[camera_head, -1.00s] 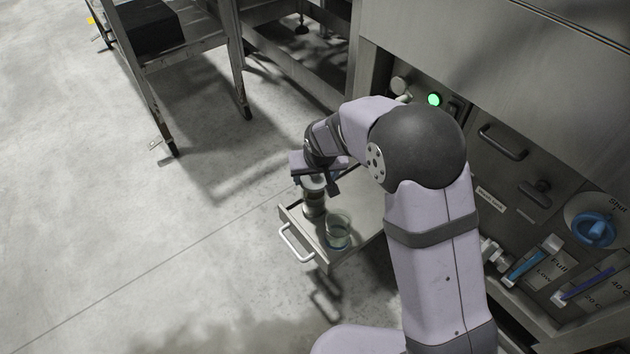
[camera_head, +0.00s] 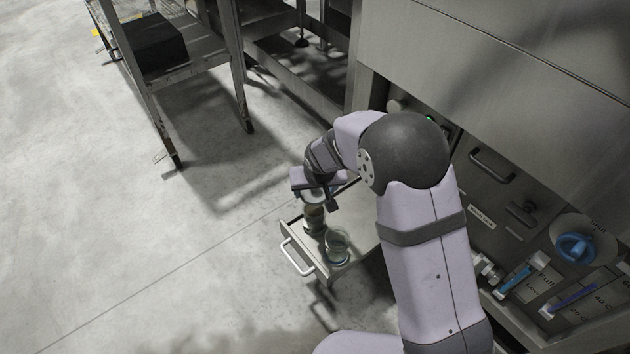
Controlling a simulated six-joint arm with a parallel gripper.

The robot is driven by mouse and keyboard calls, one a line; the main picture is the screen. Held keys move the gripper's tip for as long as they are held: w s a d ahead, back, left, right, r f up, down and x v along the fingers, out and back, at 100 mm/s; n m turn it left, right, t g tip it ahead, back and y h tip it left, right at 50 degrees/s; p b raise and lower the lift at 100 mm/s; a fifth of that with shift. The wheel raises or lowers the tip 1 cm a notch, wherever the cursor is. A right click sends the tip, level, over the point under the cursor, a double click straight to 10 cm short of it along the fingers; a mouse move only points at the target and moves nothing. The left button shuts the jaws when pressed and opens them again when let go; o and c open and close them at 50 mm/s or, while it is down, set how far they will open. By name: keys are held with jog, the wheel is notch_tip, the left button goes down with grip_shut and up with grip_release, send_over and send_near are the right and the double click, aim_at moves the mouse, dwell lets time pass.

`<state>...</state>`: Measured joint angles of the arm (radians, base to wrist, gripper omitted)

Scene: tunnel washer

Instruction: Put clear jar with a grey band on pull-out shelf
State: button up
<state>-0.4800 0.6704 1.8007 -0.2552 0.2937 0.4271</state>
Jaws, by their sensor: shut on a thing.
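The pull-out shelf (camera_head: 297,232) juts from the machine's front, with a pale bar handle on its outer edge. My gripper (camera_head: 324,197) is above its far-left part, shut on a jar (camera_head: 314,218) whose pale top shows just under the jaws. This jar looks clear with a darker body; I cannot tell its band colour or whether its base touches the shelf. A second clear jar (camera_head: 337,244) stands upright on the shelf, nearer the camera and to the right. My arm covers the shelf's right part.
The machine front (camera_head: 480,200) rises at the right, with handles, a blue knob (camera_head: 577,248) and blue levers. A metal table (camera_head: 185,65) with a black box (camera_head: 154,42) stands at the upper left. Open floor lies left of the shelf.

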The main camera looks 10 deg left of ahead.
jog(key=shift+f, duration=0.2)
jog(key=shift+f+b, duration=2.75)
jog(key=shift+f, duration=0.3)
jog(key=shift+f, duration=0.2)
jog(key=o, duration=1.6)
jog(key=shift+c, duration=0.2)
jog(key=shift+r, duration=0.1)
jog(key=shift+r+p, duration=2.9)
jog(key=shift+r, duration=0.55)
